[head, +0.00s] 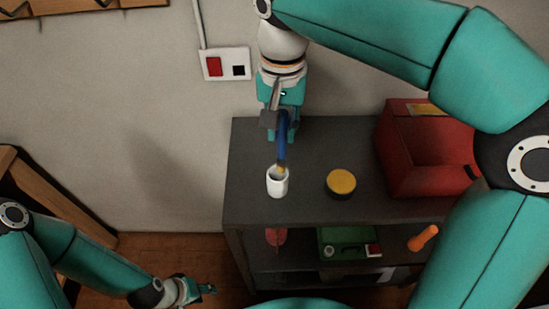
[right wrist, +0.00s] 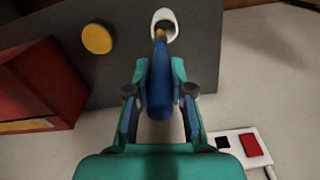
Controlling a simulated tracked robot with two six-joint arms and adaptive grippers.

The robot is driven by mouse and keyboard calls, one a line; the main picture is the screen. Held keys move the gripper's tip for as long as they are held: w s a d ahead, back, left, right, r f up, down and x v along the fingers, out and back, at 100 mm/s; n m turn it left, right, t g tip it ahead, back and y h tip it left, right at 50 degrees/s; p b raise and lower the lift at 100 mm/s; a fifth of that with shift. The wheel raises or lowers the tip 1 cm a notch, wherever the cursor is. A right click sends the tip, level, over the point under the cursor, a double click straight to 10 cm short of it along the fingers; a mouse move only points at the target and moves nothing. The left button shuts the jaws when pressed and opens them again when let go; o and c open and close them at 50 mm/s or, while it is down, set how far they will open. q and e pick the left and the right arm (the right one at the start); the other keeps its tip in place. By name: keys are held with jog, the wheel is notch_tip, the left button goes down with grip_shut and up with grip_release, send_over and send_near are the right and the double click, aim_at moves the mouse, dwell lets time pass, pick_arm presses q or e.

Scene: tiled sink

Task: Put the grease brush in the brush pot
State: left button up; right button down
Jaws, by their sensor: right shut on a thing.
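The grease brush (head: 282,140) has a blue handle and a tan tip. My right gripper (head: 281,117) is shut on its handle above the back of the grey shelf top. The brush pot (head: 277,187) is a small white cup standing on the shelf top near its front left. In the head view the brush tip overlaps the pot's mouth. In the right wrist view the brush (right wrist: 159,80) points at the pot (right wrist: 165,18), its tip at the opening; I cannot tell how deep it is. My left gripper (head: 207,289) is low at the left, away from the shelf, apparently open and empty.
A yellow-lidded tin (head: 340,183) stands right of the pot. A red box (head: 421,150) takes up the right of the shelf top (head: 250,205). The lower shelf holds a green case (head: 345,243) and an orange-handled tool (head: 423,238). A wall socket (head: 225,65) is behind.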

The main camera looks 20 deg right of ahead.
aim_at(278, 155)
jog(key=f, duration=0.3)
jog(key=shift+w+a+f, duration=0.2)
jog(key=shift+a+f, duration=0.05)
jog(key=shift+f, duration=1.95)
jog(key=shift+s+f, duration=0.1)
jog(key=c, duration=1)
grip_release()
jog(key=shift+r, duration=0.2)
notch_tip(278, 155, up, 10)
jog(key=shift+a+r+p, duration=0.15)
jog(key=shift+r+p, duration=0.1)
jog(key=shift+p, duration=0.15)
jog(key=shift+r, duration=0.7)
